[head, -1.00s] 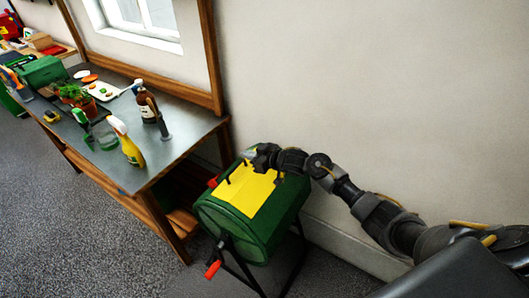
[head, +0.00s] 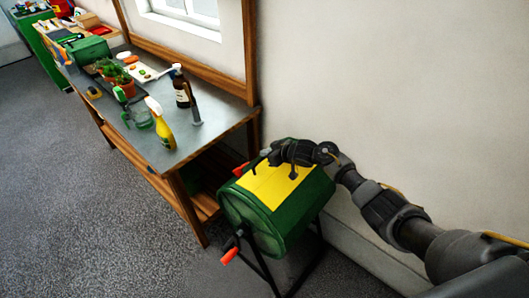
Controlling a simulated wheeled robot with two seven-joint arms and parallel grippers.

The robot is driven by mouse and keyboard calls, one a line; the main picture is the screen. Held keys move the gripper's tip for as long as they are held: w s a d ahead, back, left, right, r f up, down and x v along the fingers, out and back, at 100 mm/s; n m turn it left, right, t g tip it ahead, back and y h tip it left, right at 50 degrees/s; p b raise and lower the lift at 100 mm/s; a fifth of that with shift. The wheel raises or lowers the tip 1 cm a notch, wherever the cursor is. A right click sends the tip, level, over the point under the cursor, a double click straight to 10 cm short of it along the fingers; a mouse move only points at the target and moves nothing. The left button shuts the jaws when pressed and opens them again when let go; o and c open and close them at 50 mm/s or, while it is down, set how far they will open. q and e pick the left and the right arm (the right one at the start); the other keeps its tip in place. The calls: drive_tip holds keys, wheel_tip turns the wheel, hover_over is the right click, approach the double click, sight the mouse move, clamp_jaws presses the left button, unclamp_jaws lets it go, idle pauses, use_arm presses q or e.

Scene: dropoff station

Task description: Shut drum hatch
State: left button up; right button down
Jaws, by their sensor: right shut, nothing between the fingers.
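The green drum (head: 262,222) hangs on a dark metal stand, low at the picture's middle. Its yellow hatch (head: 268,187) looks flat along the top of the drum. Small black handles show on the hatch, and a red-orange grip (head: 229,256) sits on the crank at the drum's near end. My right gripper (head: 268,156) is shut and empty, over the hatch's far edge close to a black handle. I cannot tell whether it touches the handle or the hatch. The arm hides part of the drum's far side. My left gripper is out of view.
A workbench (head: 150,150) stands left of the drum, holding a yellow spray bottle (head: 160,124), a brown bottle (head: 181,88) and potted plants (head: 122,88). The wall (head: 400,90) rises close behind the drum. Open floor (head: 90,220) lies at left.

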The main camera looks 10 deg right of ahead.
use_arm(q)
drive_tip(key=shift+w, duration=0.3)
use_arm(e)
drive_tip(key=r+p, duration=0.3)
drive_tip(key=r, duration=0.1)
drive_tip(key=shift+w+a+p, duration=0.1)
drive_tip(key=shift+w+p, duration=0.15)
drive_tip(key=shift+p, duration=0.1)
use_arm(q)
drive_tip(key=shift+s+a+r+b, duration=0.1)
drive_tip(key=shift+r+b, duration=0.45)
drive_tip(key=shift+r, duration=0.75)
use_arm(e)
wheel_tip(320, 180, up, 8)
hover_over(276, 169)
drive_tip(key=shift+w+r, duration=0.1)
drive_tip(key=shift+w, duration=0.05)
